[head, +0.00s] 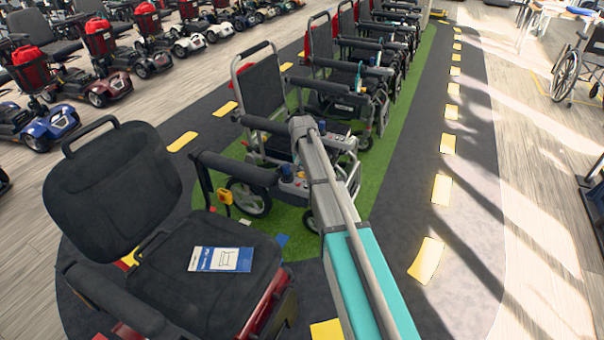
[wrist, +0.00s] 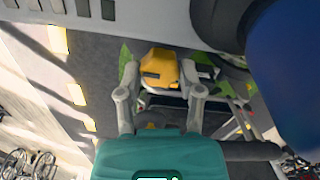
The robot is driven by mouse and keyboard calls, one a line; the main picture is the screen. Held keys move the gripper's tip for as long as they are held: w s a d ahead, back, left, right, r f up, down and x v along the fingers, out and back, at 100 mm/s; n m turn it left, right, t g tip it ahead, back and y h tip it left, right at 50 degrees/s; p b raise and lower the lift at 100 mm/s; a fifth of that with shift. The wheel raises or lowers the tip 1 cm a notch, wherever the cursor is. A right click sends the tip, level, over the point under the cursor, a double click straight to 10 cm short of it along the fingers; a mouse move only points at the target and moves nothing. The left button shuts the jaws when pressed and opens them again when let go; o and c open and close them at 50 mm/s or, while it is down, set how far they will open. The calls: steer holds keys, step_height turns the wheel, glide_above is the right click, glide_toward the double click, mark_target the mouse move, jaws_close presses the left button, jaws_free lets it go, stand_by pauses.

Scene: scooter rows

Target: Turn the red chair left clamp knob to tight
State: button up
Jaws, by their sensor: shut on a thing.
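The red chair (head: 278,300) stands at the lower left of the head view, with a black seat, backrest and armrests. A small yellow part (head: 225,196) and a red part show below its armrest on the picture's right side. In the wrist view, my gripper (wrist: 160,76) has its two grey fingers on either side of a yellow knob (wrist: 159,62) with a dark slot, and is shut on it. In the head view my arm hides the gripper. I cannot tell from the views whether the two yellow parts are the same, or the knob's turn position.
A blue and white leaflet (head: 221,259) lies on the seat. A row of black wheelchairs (head: 262,85) stands behind on the green strip (head: 413,95). Scooters (head: 50,126) line the upper left. The grey lane (head: 470,150) at right is clear.

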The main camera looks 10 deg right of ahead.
mark_target(302, 174)
steer(key=shift+s, duration=0.15)
steer(key=o, duration=0.9)
steer(key=shift+c, duration=0.2)
steer(key=shift+n, duration=0.4)
steer(key=n, duration=0.4)
steer(key=shift+n, duration=0.3)
steer(key=n, duration=0.5)
steer(key=shift+n, duration=0.4)
step_height(302, 174, up, 14)
steer(key=p, duration=1.4)
steer(key=s+f+m+b, duration=0.2)
steer(key=s+f+b, duration=0.2)
steer(key=s, duration=0.6)
steer(key=s+f+m+b, duration=0.2)
steer(key=s+f+b, duration=0.3)
steer(key=s, duration=0.5)
steer(key=s+f+m+b, duration=0.2)
steer(key=s+f+b, duration=0.3)
steer(key=s, duration=0.5)
steer(key=shift+s+m, duration=0.25)
steer(key=shift+m, duration=0.15)
